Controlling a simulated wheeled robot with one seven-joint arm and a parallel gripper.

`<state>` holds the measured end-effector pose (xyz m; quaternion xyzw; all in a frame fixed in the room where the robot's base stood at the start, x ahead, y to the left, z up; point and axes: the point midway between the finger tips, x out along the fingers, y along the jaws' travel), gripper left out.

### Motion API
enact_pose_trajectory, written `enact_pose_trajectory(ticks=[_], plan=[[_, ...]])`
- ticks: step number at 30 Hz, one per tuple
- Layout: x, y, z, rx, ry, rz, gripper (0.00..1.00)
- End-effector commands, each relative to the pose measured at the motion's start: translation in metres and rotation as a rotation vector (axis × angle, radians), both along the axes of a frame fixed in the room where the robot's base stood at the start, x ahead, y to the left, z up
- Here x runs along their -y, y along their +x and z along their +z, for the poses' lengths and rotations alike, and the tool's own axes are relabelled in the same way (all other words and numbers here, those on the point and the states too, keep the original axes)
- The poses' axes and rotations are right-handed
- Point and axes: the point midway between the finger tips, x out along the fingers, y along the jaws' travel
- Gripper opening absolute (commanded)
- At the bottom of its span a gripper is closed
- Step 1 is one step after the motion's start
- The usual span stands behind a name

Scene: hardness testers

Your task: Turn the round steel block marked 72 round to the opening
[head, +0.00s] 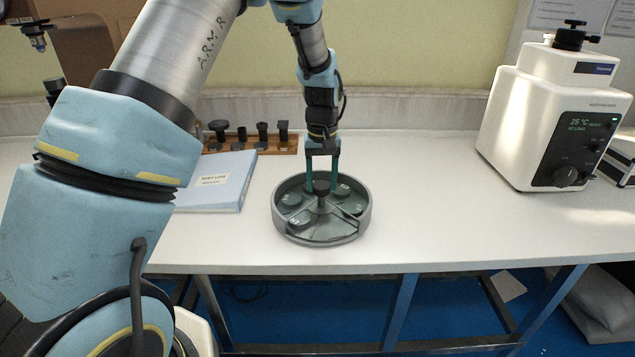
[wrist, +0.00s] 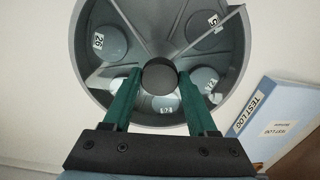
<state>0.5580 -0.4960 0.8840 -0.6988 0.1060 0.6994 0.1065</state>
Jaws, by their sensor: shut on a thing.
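A round grey turntable tray (head: 365,212) stands on the bench, split by thin dividers into wedge compartments. Round steel blocks lie in several of them. In the wrist view the tray (wrist: 72,60) shows a block (wrist: 112,42) at upper left, one (wrist: 203,38) at upper right, one (wrist: 201,76) at right and one (wrist: 166,103) near the bottom. The labels are small and turned; the right one may read 72, but I cannot be sure. My gripper (head: 321,188) is shut on the dark centre knob (wrist: 159,77), a finger on each side. The fingers partly hide the lower compartments.
A blue test log binder (head: 215,183) lies left of the tray, also in the wrist view (wrist: 275,120). Behind it is a wooden rack (head: 278,140) with dark parts. A white tester (head: 530,120) stands at right. The bench between is clear.

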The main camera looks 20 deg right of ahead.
Motion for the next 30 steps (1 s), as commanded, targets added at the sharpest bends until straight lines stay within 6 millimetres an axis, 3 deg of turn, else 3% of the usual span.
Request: enact_pose_trajectory(ticks=[30], plan=[[0.0078, 0.0031, 0.0019, 0.004, -0.003, 0.498, 0.00]])
